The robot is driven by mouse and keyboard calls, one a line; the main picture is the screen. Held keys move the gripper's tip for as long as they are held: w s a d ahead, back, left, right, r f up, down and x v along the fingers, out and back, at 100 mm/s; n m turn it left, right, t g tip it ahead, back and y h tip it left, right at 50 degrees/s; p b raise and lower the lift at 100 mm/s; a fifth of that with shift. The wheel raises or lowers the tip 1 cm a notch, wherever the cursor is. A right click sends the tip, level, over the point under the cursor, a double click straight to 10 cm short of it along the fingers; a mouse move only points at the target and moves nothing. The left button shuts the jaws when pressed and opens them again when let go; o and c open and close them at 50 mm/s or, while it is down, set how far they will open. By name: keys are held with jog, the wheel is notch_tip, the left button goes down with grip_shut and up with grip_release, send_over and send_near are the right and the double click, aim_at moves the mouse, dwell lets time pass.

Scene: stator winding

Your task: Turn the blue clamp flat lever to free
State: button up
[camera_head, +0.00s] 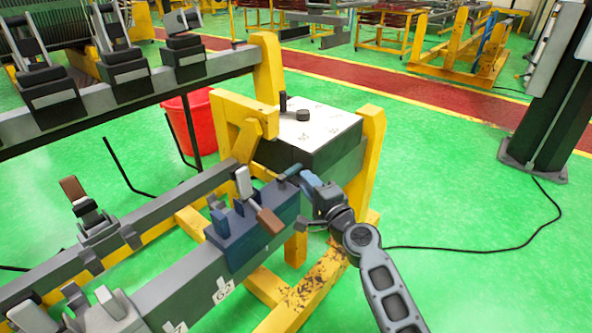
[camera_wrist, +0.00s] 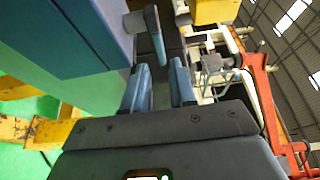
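The blue clamp (camera_head: 255,228) sits at the near end of the grey beam, beside the yellow post. It carries a pale upright lever (camera_head: 243,182), a brown-tipped lever (camera_head: 268,220) and a small grey-green bar (camera_head: 288,173) at its right end. My gripper (camera_head: 303,175) is at that right end, by the bar. In the wrist view, the blue clamp fills the upper left (camera_wrist: 95,35). A dark grey lever (camera_wrist: 155,35) points down towards the gap between my blue fingertips (camera_wrist: 160,72). The fingers are apart on either side of its end; contact cannot be told.
A dark box with a pale top (camera_head: 315,130) stands behind my gripper, beside the yellow frame (camera_head: 370,155). Other clamps (camera_head: 98,222) line the grey beams to the left. A red bin (camera_head: 190,120) stands behind.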

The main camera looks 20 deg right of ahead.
aim_at(297, 171)
jog(key=shift+w+a+b, duration=0.2)
jog(key=shift+w+b, duration=0.05)
jog(key=shift+w, duration=1.5)
jog(key=shift+w+a+b, duration=0.15)
jog(key=shift+w+b, duration=0.1)
jog(key=shift+w, duration=1.45)
jog(key=shift+c, duration=0.3)
grip_shut()
